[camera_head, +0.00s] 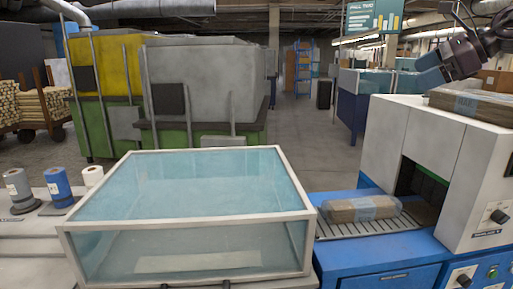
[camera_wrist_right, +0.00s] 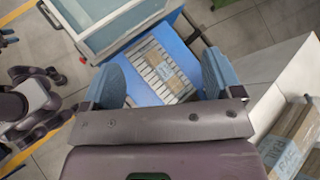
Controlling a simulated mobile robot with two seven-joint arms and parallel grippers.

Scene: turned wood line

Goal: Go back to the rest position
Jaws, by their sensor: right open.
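My right gripper (camera_head: 430,70) is at the upper right of the head view, above the white and blue machine (camera_head: 385,135). Its two blue fingers stand apart in the right wrist view (camera_wrist_right: 162,78), with nothing held between them. A wrapped brown package (camera_head: 362,208) lies on the rollers in front of the machine opening; it also shows in the wrist view (camera_wrist_right: 172,78), well beyond the fingers. A second wrapped package (camera_head: 475,106) lies on top of the machine, below and apart from the gripper. My left gripper is not in view.
A glass-topped box with a pale frame (camera_head: 190,215) fills the front middle. Several rolls, one of them blue (camera_head: 59,187), stand on the left counter. Behind are a yellow and grey enclosure (camera_head: 205,85), a hanging sign (camera_head: 372,17) and a clear grey aisle (camera_head: 305,135).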

